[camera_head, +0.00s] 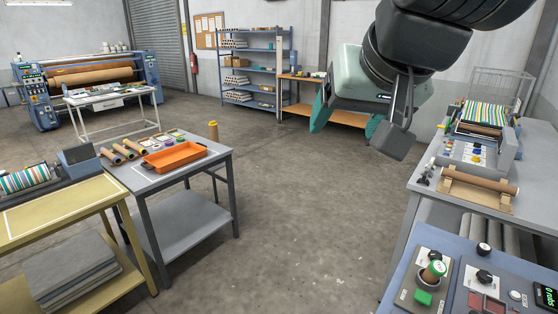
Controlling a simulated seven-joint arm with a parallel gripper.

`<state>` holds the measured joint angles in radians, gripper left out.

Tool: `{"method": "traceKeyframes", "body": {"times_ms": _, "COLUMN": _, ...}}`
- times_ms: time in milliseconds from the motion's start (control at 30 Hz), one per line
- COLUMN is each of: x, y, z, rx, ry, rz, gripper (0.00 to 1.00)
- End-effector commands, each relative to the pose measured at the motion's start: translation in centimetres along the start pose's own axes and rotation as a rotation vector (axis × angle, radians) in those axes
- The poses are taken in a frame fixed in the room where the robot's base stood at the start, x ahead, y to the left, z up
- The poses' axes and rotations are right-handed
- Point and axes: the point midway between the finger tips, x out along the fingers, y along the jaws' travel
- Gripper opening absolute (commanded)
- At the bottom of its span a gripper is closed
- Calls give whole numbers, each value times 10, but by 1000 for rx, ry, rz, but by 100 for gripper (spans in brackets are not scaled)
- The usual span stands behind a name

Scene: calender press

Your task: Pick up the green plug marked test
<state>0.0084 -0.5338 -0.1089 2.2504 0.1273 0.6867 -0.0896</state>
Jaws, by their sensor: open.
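A plug-like piece with a green top and a tan body (434,270) stands upright on a light panel of the blue bench at the bottom right. My gripper (345,126), with teal fingers, is open and seemingly empty. It hangs high at the upper right of centre, well apart from both green pieces.
The blue bench (397,291) also has black knobs (484,277) and a digital display (546,295). Behind it, a grey table holds a brown roll (480,180) and a small press (480,148). An orange tray (174,157) is on the left table. The central floor is clear.

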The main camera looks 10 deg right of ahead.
Motion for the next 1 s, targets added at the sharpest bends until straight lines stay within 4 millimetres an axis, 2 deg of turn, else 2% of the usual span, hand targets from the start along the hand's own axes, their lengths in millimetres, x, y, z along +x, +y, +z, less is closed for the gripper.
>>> {"method": "traceKeyframes", "body": {"times_ms": 33, "x": 22, "y": 13, "z": -10, "rx": 45, "ry": -12, "rz": 20, "gripper": 76}}
{"method": "traceKeyframes", "body": {"times_ms": 167, "x": 76, "y": 51, "z": -25, "rx": 162, "ry": -31, "rz": 64, "gripper": 76}}
{"method": "traceKeyframes", "body": {"times_ms": 267, "x": 120, "y": 93, "z": -26, "rx": 269, "ry": -46, "rz": 106, "gripper": 76}}
{"method": "traceKeyframes", "body": {"times_ms": 367, "x": 162, "y": 143, "z": -16, "rx": 384, "ry": -58, "rz": 159, "gripper": 76}}
{"method": "traceKeyframes", "body": {"times_ms": 500, "x": 214, "y": 222, "z": 19, "rx": 561, "ry": -78, "rz": 247, "gripper": 76}}
{"method": "traceKeyframes", "body": {"times_ms": 600, "x": 242, "y": 276, "z": 56, "rx": 685, "ry": -92, "rz": 318, "gripper": 76}}
{"method": "traceKeyframes", "body": {"times_ms": 700, "x": 261, "y": 318, "z": 95, "rx": 791, "ry": -108, "rz": 379, "gripper": 76}}
{"method": "traceKeyframes", "body": {"times_ms": 833, "x": 274, "y": 350, "z": 133, "rx": 879, "ry": -127, "rz": 434, "gripper": 76}}
{"method": "traceKeyframes", "body": {"times_ms": 1000, "x": 285, "y": 365, "z": 153, "rx": 919, "ry": -136, "rz": 459, "gripper": 76}}
